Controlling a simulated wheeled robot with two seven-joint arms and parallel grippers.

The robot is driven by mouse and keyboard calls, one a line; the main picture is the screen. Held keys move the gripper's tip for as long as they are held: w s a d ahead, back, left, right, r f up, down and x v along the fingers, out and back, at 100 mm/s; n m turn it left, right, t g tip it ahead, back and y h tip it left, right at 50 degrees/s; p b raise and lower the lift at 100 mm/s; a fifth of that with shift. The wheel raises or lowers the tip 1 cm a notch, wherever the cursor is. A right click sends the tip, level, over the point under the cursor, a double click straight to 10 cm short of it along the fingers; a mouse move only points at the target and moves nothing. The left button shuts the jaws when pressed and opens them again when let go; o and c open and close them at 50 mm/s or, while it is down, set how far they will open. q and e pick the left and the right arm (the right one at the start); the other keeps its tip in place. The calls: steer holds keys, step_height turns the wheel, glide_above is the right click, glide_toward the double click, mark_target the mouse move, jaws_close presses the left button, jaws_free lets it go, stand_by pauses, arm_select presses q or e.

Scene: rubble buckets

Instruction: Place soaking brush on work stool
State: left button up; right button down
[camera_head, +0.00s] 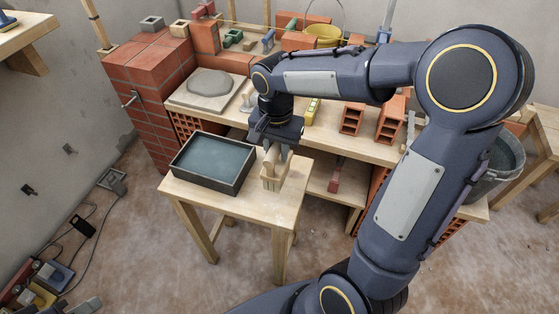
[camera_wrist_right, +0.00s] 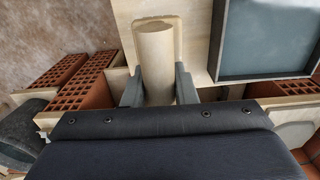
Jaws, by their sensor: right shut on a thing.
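The soaking brush (camera_head: 270,180) is a pale wooden block with a handle, at the right side of the work stool (camera_head: 232,207). My right gripper (camera_head: 276,146) points down from above and is shut on its handle. I cannot tell whether the brush's underside touches the stool top. In the right wrist view, the brush (camera_wrist_right: 156,45) sits between the two grey fingers (camera_wrist_right: 158,85), over the stool's pale top (camera_wrist_right: 196,30). My left gripper is not in view.
A dark tray of water (camera_head: 242,181) fills the stool's left part, beside the brush. Behind stands a wooden bench (camera_head: 375,150) with hollow red bricks (camera_head: 352,118) and a grey mortar mound (camera_head: 209,82). A bucket (camera_head: 500,170) is at right. Cables and tools lie on the floor at left.

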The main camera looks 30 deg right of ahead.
steer(key=shift+d+f, duration=0.2)
steer(key=shift+f, duration=0.05)
steer(key=shift+d+f+b, duration=0.15)
steer(key=shift+f+b, duration=0.1)
steer(key=shift+f, duration=0.65)
steer(key=shift+d+f+b, duration=0.1)
steer(key=shift+f+b, duration=0.1)
steer(key=shift+f, duration=0.65)
steer(key=shift+f, duration=0.1)
steer(key=c, duration=1.6)
jaws_free()
steer(key=shift+f, duration=0.1)
steer(key=o, duration=0.4)
steer(key=shift+o, duration=0.2)
